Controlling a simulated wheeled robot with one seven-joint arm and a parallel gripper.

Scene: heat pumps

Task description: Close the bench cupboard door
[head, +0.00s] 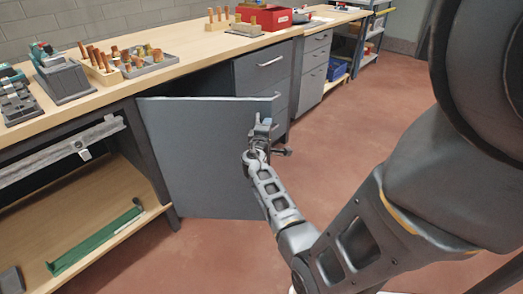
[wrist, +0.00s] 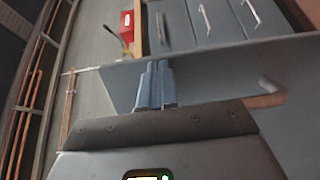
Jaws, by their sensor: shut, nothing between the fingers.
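The bench cupboard door (head: 200,160) is a flat grey panel standing open, swung out from the bench front. Its left edge is by the bench leg and its free edge is at the right. The wrist view also shows the door (wrist: 215,82), with a short bar handle (wrist: 270,88) near its right end. My gripper (head: 264,122) is in front of the door near its free edge, fingers together and empty. In the wrist view the fingertips (wrist: 157,66) overlap the door panel; I cannot tell whether they touch it. The cupboard's inside is mostly hidden behind the door.
Grey drawers (head: 262,68) stand right of the cupboard. The wooden benchtop (head: 190,62) carries tool blocks and a red box (head: 264,17). An open lower shelf (head: 100,205) with a green tool lies left. The reddish floor in front is clear.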

